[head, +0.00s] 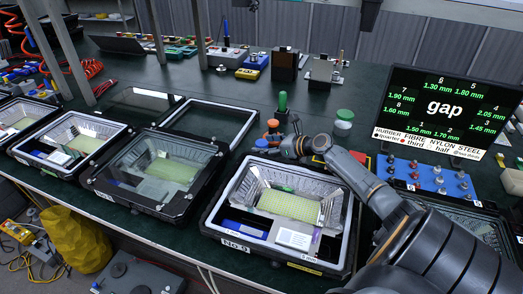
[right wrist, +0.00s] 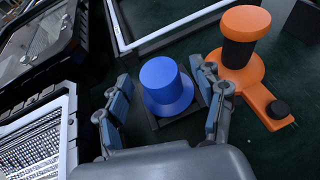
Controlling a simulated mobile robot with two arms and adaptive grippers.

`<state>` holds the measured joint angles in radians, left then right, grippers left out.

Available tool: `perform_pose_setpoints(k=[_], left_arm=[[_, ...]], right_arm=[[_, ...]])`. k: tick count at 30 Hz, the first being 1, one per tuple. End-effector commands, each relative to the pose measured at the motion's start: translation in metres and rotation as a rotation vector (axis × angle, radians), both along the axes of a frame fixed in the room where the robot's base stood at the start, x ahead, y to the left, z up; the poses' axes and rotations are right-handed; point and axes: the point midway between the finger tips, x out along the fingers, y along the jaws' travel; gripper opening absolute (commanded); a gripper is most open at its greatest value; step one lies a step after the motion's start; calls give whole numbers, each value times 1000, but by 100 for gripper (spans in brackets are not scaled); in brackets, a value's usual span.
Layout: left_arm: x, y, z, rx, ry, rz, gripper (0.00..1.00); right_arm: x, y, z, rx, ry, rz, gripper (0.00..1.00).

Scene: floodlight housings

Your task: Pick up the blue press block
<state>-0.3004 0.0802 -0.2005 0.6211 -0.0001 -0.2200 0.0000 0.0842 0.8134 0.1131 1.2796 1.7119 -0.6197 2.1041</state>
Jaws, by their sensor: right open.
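The blue press block (right wrist: 167,84) is a round blue knob with a wider flange, standing upright on a small dark square base in the right wrist view. My right gripper (right wrist: 166,79) is open, with one finger on each side of the block. The right finger looks very close to the block's flange; I cannot tell if it touches. There the block is hard to make out among the fingers. My left gripper is not in view.
An orange tool with a black grip (right wrist: 240,55) stands close beside the right finger. An open floodlight housing (head: 233,192) lies in front of the gripper. A green-handled tool (head: 282,101) and a green-and-white jar (head: 344,119) stand behind. A gap display (head: 445,108) stands at right.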

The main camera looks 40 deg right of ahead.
Motion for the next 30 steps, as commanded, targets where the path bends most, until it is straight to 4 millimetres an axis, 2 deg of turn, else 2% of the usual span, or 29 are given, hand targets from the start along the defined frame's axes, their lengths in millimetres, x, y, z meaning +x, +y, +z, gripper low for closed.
perform_pose_setpoints(k=[9,19,30], left_arm=[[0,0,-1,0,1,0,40],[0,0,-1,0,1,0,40],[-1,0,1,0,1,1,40]], right_arm=[[4,1,-2,-1,1,1,68],[4,2,-2,0,1,1,1],[5,1,6,-2,-2,1,1]])
